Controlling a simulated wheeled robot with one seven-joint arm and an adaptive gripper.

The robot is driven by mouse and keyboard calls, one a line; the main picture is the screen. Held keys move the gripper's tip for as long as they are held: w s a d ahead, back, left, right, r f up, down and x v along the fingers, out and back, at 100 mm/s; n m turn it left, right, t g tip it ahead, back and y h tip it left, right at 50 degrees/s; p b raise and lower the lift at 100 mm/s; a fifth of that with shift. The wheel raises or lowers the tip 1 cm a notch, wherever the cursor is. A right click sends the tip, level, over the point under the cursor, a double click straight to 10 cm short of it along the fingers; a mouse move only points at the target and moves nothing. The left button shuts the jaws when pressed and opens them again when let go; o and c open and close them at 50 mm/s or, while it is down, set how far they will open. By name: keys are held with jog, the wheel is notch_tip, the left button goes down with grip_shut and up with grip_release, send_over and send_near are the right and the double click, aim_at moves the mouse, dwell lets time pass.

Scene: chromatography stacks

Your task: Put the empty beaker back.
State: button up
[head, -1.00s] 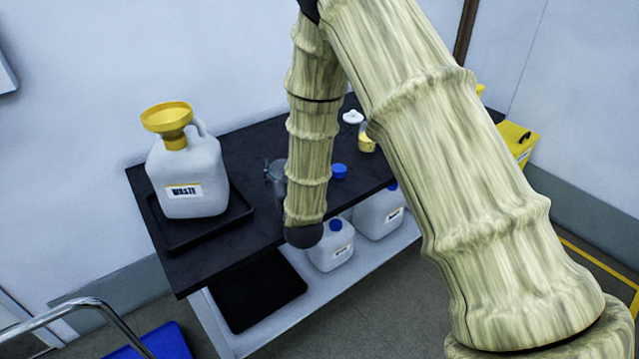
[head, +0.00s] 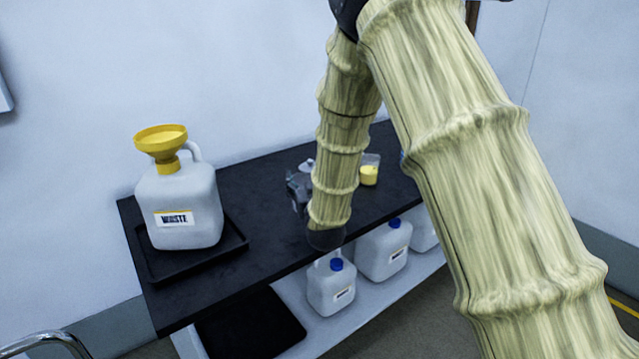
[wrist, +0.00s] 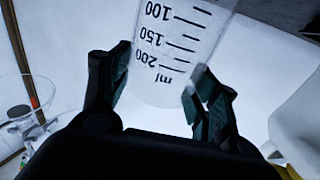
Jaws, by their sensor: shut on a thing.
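The beaker (wrist: 178,50) is clear, with black marks up to 200 ml, and looks empty. In the wrist view it sits between the two fingers of my gripper (wrist: 160,88), which is shut on it. In the head view my gripper (head: 298,190) is partly hidden behind my arm, over the black bench top (head: 262,185). The held beaker cannot be made out clearly there.
A white waste jug (head: 180,205) with a yellow funnel (head: 162,140) stands in a black tray (head: 160,268) at the bench's left. A container with yellow contents (head: 369,176) stands right of my arm. Blue-capped jugs (head: 332,288) are on the lower shelf.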

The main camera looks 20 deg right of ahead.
jog(key=shift+w+d+f, duration=0.75)
jog(key=shift+w+d, duration=0.35)
jog(key=shift+w, duration=0.2)
jog(key=shift+w+d+f, duration=0.7)
jog(key=shift+w+d, duration=0.45)
jog(key=shift+w, duration=0.15)
jog(key=shift+w+d+f, duration=0.75)
jog(key=shift+w+d, duration=0.35)
jog(key=shift+w, duration=0.2)
jog(key=shift+f, duration=0.2)
jog(key=o, duration=1.5)
jog(key=shift+r, duration=0.15)
jog(key=s, duration=1.2)
jog(key=shift+a, duration=0.25)
